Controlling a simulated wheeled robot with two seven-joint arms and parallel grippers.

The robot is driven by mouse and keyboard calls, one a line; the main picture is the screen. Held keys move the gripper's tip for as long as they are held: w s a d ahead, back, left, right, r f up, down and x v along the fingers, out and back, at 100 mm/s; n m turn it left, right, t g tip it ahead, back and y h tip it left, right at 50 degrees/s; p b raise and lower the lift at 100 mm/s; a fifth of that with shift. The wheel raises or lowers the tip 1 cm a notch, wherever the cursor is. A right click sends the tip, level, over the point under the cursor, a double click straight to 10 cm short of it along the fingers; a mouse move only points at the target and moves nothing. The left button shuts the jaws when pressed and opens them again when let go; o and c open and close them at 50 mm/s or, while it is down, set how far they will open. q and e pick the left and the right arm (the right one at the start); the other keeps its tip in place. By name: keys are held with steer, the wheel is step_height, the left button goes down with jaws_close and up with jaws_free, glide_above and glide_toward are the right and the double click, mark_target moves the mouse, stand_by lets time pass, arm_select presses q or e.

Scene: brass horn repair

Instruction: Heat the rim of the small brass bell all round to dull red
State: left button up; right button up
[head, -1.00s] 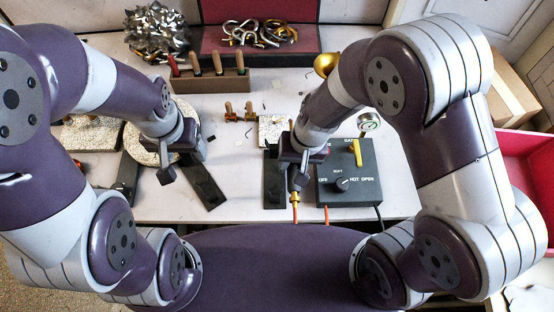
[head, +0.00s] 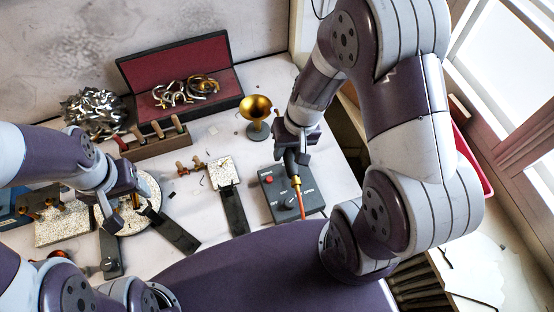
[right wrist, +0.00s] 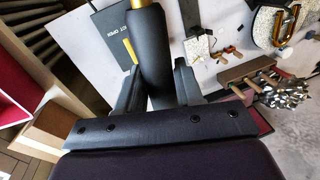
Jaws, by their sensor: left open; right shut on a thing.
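The small brass bell (head: 257,106), mouth up and gold-coloured, stands on a grey stand at the back right of the bench; no red glow shows on its rim. My right gripper (head: 293,152) is shut on a dark torch handle, right of and nearer than the bell and apart from it. The handle (right wrist: 150,50) fills the middle of the right wrist view, with brass at its end. My left gripper (head: 130,207) is open and empty over the round speckled plate (head: 146,216) at left.
A dark control box (head: 280,203) with a knob and red button lies below my right gripper. A red-lined case (head: 178,62) of metal rings, a wooden tool rack (head: 158,146) and a silvery tangle (head: 92,110) stand behind. Bare bench lies left of the bell.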

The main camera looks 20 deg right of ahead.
steer(key=shift+w+d+r+n+b, duration=0.15)
steer(key=shift+w+n, duration=0.2)
steer(key=shift+w, duration=0.1)
steer(key=shift+w+d+r+n+b, duration=0.15)
steer(key=shift+w+n, duration=0.2)
steer(key=shift+w, duration=0.05)
arm_select(q)
step_height(320, 180, down, 9)
steer(key=b, duration=0.9)
arm_select(e)
steer(key=w+f, duration=0.4)
steer(key=f, duration=0.8)
steer(key=shift+w, duration=0.25)
arm_select(q)
steer(key=shift+r, duration=0.1)
stand_by(4.3)
